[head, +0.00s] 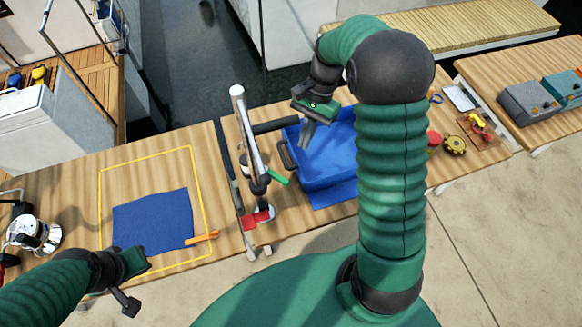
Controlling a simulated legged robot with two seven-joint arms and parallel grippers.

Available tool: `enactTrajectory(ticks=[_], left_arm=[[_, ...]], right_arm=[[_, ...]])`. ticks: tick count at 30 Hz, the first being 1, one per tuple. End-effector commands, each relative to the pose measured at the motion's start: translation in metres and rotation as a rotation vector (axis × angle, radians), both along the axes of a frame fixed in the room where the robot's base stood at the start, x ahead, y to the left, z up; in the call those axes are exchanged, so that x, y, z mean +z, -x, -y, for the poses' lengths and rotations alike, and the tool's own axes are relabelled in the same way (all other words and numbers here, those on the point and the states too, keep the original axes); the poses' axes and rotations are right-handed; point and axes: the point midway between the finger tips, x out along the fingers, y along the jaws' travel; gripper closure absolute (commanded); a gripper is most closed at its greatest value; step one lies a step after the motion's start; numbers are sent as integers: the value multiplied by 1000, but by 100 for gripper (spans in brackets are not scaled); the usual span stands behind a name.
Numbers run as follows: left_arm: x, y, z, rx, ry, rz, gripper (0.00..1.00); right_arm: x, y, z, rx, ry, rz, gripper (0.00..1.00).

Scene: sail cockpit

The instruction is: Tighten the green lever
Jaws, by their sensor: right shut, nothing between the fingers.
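The green lever (278,177) sticks out to the right from the lower part of an upright metal post fitting (247,130) on the wooden bench. A red lever (255,219) sits lower on the same fitting. My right gripper (306,136) is shut and empty, above the blue bin and up to the right of the green lever, apart from it. My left gripper (128,285) is at the lower left, near the bench's front edge and far from the lever. Its fingers are too unclear to tell open from shut.
A blue bin (322,182) stands right of the post. A blue cloth (152,221) and an orange tool (203,238) lie by a yellow outline at left. A small board with a red and yellow item (479,126) is at right. Bare wood shows around the cloth.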

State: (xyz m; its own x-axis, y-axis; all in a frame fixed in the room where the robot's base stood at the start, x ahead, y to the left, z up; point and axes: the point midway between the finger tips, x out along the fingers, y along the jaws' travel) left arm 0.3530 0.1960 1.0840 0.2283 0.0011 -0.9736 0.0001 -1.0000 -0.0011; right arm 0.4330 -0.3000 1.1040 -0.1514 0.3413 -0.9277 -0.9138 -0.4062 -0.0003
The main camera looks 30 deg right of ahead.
Motion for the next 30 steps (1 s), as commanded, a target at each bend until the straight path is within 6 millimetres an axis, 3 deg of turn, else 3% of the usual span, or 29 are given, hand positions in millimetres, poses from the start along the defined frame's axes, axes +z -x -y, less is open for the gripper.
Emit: enactTrajectory(ticks=[9,18,30], left_arm=[[13,0,0,0,0,0,100],[26,0,0,0,0,0,100],[29,0,0,0,0,0,100]], right_arm=[[-64,12,-27,4,0,-7,100],[-65,27,-60,2,1,0,100],[-65,29,-63,-27,0,0,100]])
